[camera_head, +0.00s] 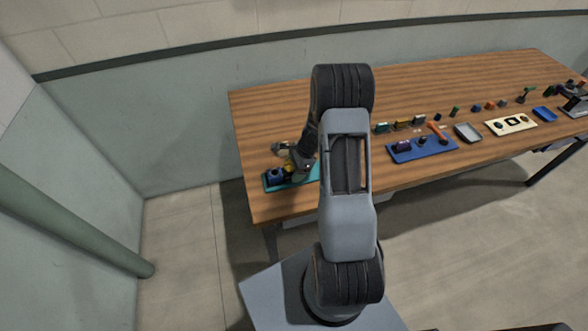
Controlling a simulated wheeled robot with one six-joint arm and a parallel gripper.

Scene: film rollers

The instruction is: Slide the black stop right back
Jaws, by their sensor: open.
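My gripper (296,163) is at the left end of the wooden table, low over a teal board (314,174). It is small and dark in this view, and its fingers are hard to make out. A blue block-like part (275,174) with a yellowish piece beside it sits on the board, just left of and below my gripper. I cannot pick out the black stop for sure. My gripper and arm cover part of the board, and I cannot tell whether the gripper touches anything there.
My arm hides the middle-left of the wooden table (420,80). To the right are a blue board (425,152) with parts on it, a grey tray (467,132), a cream board (497,128) and a small blue tray (544,114). Several small parts stand in a row behind them.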

